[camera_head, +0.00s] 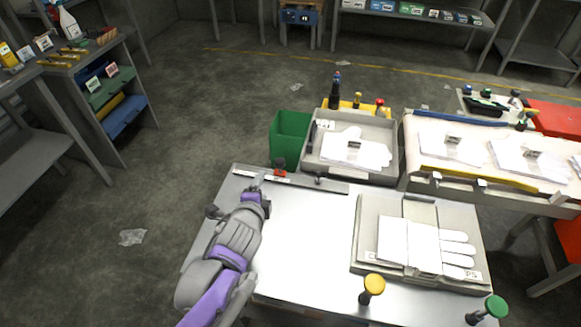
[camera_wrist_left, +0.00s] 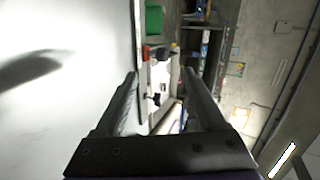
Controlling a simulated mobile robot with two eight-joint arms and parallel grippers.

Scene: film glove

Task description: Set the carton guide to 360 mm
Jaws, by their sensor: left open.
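A metal rail (camera_head: 325,185) runs along the back edge of the bright table, with a pale strip near its left end. A dark block with a red-orange knob (camera_head: 280,170) stands at the rail; I take it to be part of the carton guide. No scale reading is legible. My left gripper (camera_head: 261,178) is just left and in front of this knob, low at the rail. In the left wrist view its two fingers (camera_wrist_left: 160,88) are apart with nothing clearly held; the red-orange knob (camera_wrist_left: 146,53) shows beyond them. My right gripper is not in view.
A grey tray with white gloves (camera_head: 420,247) lies on the table's right side. Yellow (camera_head: 372,285) and green (camera_head: 490,308) knobs stand at the front. A green bin (camera_head: 288,135) and another glove tray (camera_head: 388,160) are behind the rail. The table's middle is clear.

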